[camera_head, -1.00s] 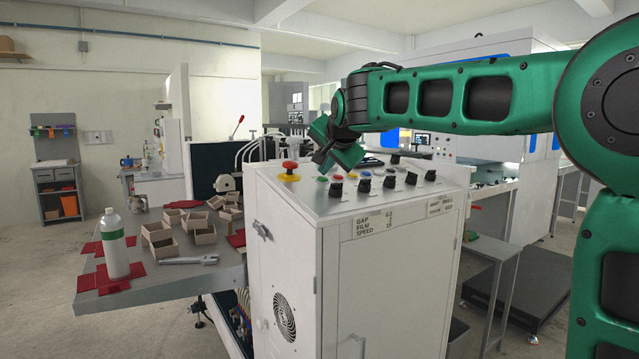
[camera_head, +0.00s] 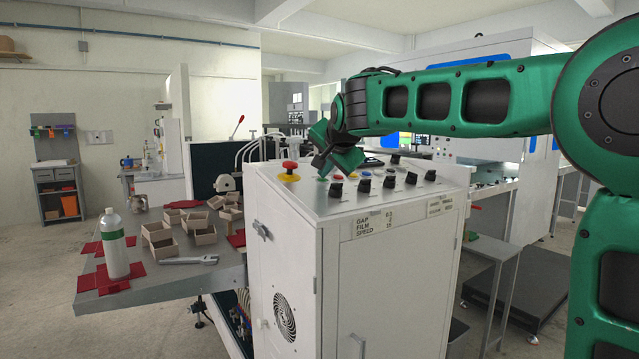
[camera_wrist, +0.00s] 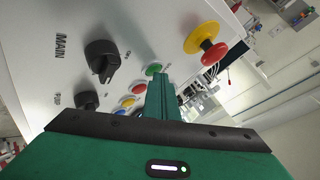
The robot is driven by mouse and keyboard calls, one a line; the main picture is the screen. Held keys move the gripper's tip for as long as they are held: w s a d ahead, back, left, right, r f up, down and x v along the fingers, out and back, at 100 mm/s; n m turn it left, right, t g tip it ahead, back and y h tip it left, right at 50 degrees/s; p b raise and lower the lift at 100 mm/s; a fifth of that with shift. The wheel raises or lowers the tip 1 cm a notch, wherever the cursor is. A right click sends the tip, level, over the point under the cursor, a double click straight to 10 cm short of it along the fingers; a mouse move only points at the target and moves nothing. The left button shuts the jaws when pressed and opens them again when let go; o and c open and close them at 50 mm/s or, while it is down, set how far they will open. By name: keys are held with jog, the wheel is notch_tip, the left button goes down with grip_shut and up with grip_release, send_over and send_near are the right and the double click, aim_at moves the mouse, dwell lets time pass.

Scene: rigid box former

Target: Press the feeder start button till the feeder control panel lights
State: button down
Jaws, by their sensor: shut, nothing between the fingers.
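The control panel is the top of a white cabinet (camera_head: 345,206). A small green button (camera_wrist: 153,69) sits on it, just beyond my fingertips in the wrist view. In the head view my gripper (camera_head: 323,176) points down over that spot and hides most of the button. My gripper is shut and empty; its fingers (camera_wrist: 160,80) are right at the green button, and I cannot tell whether they touch it. No lit lamp on the panel is clear to me.
A red mushroom button (camera_head: 290,167) on a yellow base stands left of my gripper. Several black knobs (camera_head: 363,186) line the panel's front, with yellow (camera_wrist: 139,89), red and blue buttons nearby. A table (camera_head: 150,290) at left holds open boxes, a bottle and a wrench.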

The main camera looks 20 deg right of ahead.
aim_at(328, 187)
jog(key=shift+s+r, duration=0.2)
jog(key=shift+r, duration=0.6)
jog(key=shift+s+d+r, duration=0.1)
jog(key=shift+s+r, duration=0.05)
jog(key=shift+r, duration=0.65)
jog(key=shift+s+d+r, duration=0.1)
jog(key=shift+s+r, duration=0.1)
jog(key=shift+r, duration=0.65)
jog(key=shift+s+r, duration=0.15)
jog(key=shift+r, duration=0.65)
